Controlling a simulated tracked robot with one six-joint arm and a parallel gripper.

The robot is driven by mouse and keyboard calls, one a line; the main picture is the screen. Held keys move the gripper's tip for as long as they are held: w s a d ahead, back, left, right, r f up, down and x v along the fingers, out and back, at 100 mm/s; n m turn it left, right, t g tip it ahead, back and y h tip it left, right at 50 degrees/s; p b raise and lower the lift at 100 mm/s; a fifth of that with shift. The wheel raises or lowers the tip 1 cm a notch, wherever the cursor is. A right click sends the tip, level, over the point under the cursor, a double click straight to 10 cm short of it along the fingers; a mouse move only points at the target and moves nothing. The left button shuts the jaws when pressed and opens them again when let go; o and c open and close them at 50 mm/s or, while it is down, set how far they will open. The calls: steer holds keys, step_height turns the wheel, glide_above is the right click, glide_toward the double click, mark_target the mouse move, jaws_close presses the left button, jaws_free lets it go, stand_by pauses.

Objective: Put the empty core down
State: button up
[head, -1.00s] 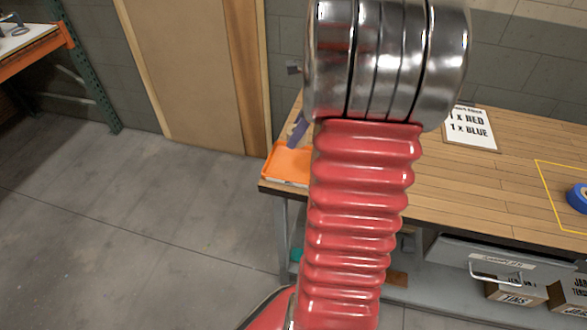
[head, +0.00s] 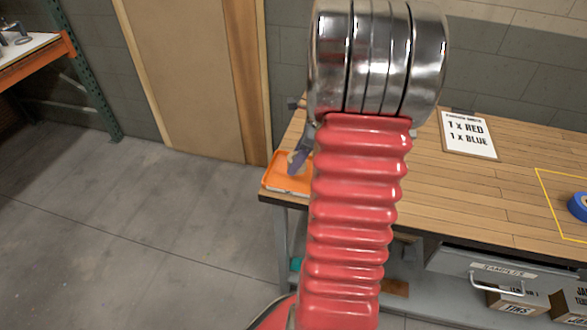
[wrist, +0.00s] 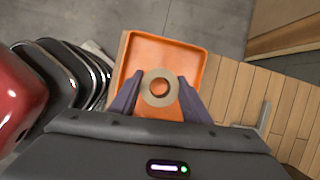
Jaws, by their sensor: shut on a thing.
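My gripper (wrist: 160,80) has two purple fingers shut on the empty core (wrist: 159,102), a beige cardboard ring with an open hole. In the wrist view the core is in front of the orange tray (wrist: 196,55), inside its outline. In the head view my gripper (head: 300,158) is low over the orange tray (head: 270,184) at the bench's left end, with a small part of the core beside the finger. My arm hides the tray's right part there. Whether the core touches the tray's floor cannot be told.
The wooden bench (head: 480,190) runs right from the tray. A sign (head: 469,136) reading 1 x RED, 1 x BLUE lies on it. A blue roll (head: 580,206) is inside a yellow outline at the right. A grey metal bracket (wrist: 264,116) is right of the tray.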

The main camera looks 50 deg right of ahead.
mark_target(296, 176)
steer(key=shift+f, duration=1.65)
steer(key=o, duration=1)
steer(key=v, duration=1.2)
